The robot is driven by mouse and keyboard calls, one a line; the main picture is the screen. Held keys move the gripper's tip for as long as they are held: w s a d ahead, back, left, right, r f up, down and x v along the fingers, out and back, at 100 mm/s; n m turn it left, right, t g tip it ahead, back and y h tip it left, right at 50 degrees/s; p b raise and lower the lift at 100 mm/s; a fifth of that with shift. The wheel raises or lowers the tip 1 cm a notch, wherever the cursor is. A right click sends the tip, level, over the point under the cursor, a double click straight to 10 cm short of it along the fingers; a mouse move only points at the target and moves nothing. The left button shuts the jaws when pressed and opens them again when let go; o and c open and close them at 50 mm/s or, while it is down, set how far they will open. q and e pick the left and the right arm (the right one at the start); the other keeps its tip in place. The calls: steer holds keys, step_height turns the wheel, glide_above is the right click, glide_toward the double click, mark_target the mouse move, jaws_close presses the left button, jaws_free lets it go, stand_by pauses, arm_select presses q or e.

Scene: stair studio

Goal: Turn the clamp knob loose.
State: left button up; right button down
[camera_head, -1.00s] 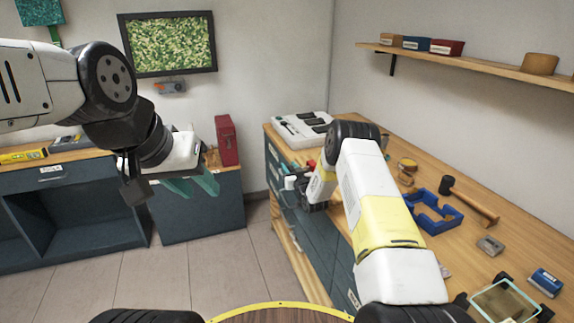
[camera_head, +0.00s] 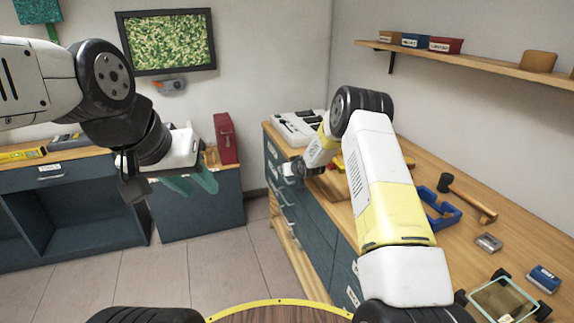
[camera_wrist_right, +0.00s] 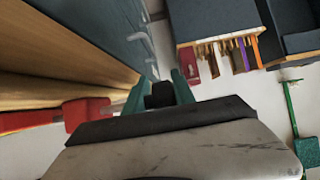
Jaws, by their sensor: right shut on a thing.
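The clamp knob (camera_wrist_right: 160,95) is a dark, blocky piece in the right wrist view. My right gripper (camera_wrist_right: 159,91) has its teal fingers on both sides of it and is shut on it. A red part (camera_wrist_right: 86,113), perhaps of the clamp, shows to the left of the fingers by the wooden bench edge. In the head view, my right forearm and wrist reach to the workbench's left edge, and the clamp cannot be made out clearly there. My left gripper (camera_head: 190,186) hangs at the left with its teal fingers apart, empty, away from the bench.
The workbench (camera_head: 520,219) bears a blue tray (camera_head: 443,218), a mallet (camera_head: 470,202) and a grey-white case (camera_head: 297,127). Drawers with handles line its front. A red box (camera_head: 226,138) stands on the far cabinet. The floor (camera_head: 160,275) between is clear.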

steer(key=shift+s+a+f+g, duration=0.25)
steer(key=shift+a+g, duration=0.15)
steer(key=shift+a, duration=0.2)
steer(key=c, duration=1.2)
jaws_free()
steer(key=shift+a, duration=0.1)
steer(key=shift+c, duration=0.2)
steer(key=shift+r, duration=0.1)
steer(key=shift+w+d+r, duration=0.1)
steer(key=shift+w+d, duration=0.05)
steer(key=shift+d, duration=0.2)
steer(key=v, duration=0.7)
steer(key=shift+s+r, duration=0.2)
steer(key=shift+s, duration=0.2)
